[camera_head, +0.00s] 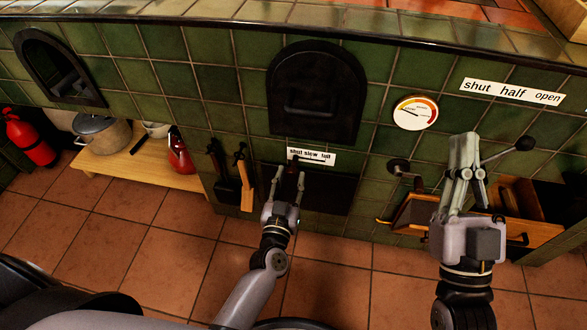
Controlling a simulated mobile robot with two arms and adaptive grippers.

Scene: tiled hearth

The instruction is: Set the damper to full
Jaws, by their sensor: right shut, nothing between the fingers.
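A white label reading "shut slow full" (312,156) is on the green tiled stove front, above a dark panel (325,190). My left gripper (290,176) is in front of this panel, just below the label's "shut" end. A second label reading "shut half open" (512,91) is higher on the right. Below it a rod ends in a black knob (525,143). My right gripper (464,140) is shut and empty, pointing up in front of the rod's left part.
A round gauge (415,112) and a closed black door (316,95) are on the stove front. Tools (244,180) hang left of my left gripper. An open wooden drawer (535,235) is beside my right gripper. A pot (101,133) stands on a low shelf.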

